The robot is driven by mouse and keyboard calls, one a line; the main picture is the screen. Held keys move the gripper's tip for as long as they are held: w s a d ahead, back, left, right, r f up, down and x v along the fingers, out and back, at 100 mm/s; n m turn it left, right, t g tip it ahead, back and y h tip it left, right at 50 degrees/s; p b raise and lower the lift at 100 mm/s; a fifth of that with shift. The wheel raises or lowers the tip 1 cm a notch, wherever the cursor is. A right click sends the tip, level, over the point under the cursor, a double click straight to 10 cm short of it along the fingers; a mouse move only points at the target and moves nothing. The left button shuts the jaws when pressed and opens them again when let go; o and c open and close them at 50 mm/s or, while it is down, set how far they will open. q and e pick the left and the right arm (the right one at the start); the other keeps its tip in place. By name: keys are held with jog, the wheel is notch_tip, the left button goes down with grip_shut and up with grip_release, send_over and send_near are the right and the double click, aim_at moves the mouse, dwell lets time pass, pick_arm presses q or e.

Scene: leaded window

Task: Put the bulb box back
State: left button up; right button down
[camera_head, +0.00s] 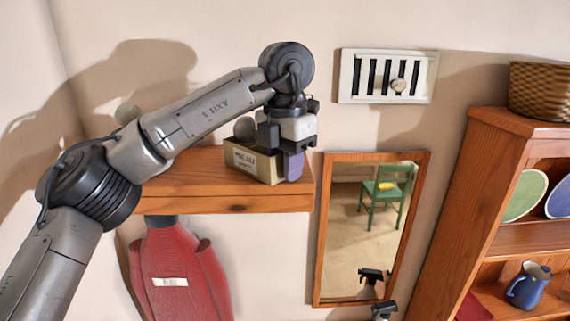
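The bulb box (240,160), a small cream carton with dark lettering, stands on the wooden wall shelf (190,188) near its right end. A grey rounded thing (244,128) shows just above the box; whether it is inside cannot be told. My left gripper (289,146) points down at the box's right side, overlapping its upper right corner in the picture. A purple-blue rounded piece (293,165) shows below the gripper, beside the box. The fingertips are partly hidden, so whether they hold anything is unclear. My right gripper is out of view.
A white vent (346,77) is on the wall to the right. A framed mirror (345,240) hangs below it, with a spray-bottle head (382,309) in front. A red vacuum-like thing (180,270) is under the shelf. A wooden hutch (467,200) stands at right.

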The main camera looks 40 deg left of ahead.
pick_arm(q)
notch_tip(320, 180, up, 12)
jog(key=shift+r, duration=0.1)
dwell(0.8)
dwell(0.7)
